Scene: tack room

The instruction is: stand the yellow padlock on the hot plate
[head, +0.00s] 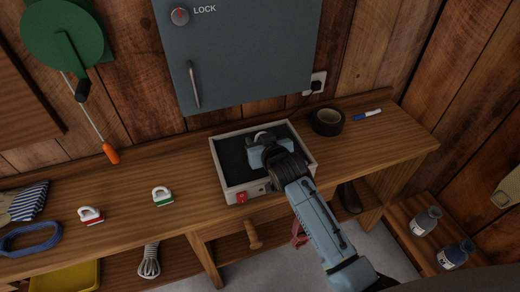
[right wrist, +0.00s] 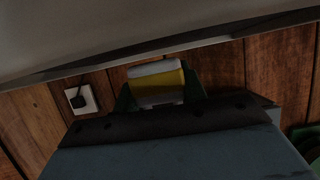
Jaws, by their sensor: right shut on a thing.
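The hot plate (head: 232,160) is a pale-rimmed box with a dark top and a red switch, standing on the wooden bench below the wall cabinet. My right gripper (head: 264,146) is above its dark top. It is shut on the yellow padlock, which shows in the right wrist view (right wrist: 157,86) as a yellow and white block between the fingers. In the head view the gripper mostly hides the padlock. I cannot tell whether the padlock touches the plate. My left gripper is not in view.
A red-and-white padlock (head: 90,216) and a green-and-white padlock (head: 162,196) stand left on the bench. Black tape (head: 327,121) and a blue marker (head: 367,114) lie to the right. The grey cabinet (head: 240,55) hangs behind.

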